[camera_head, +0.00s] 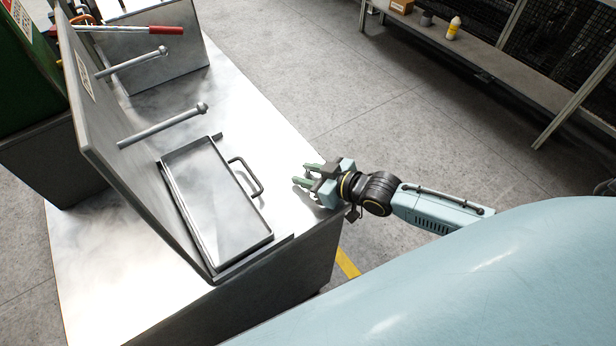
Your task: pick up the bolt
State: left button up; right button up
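No loose bolt shows clearly. Two long metal rods with thick, bolt-like ends stick out from the upright metal panel (101,130): a nearer rod (160,128) above the tray and a farther rod (130,63) behind it. I cannot tell whether either is the bolt. My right gripper (304,175) is over the right edge of the metal table, right of the tray handle, with its fingers pointing left. Its two pale green fingers are apart, with nothing clearly between them. My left gripper is not in view.
A shallow metal tray (265,238) with a side handle (259,187) lies on the metal table (92,290). A red-handled lever (165,30) is at the back. A shelf (450,50) with a yellow bottle (453,28) stands far right. Floor between is clear.

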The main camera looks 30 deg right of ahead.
grip_shut()
dwell(0.3)
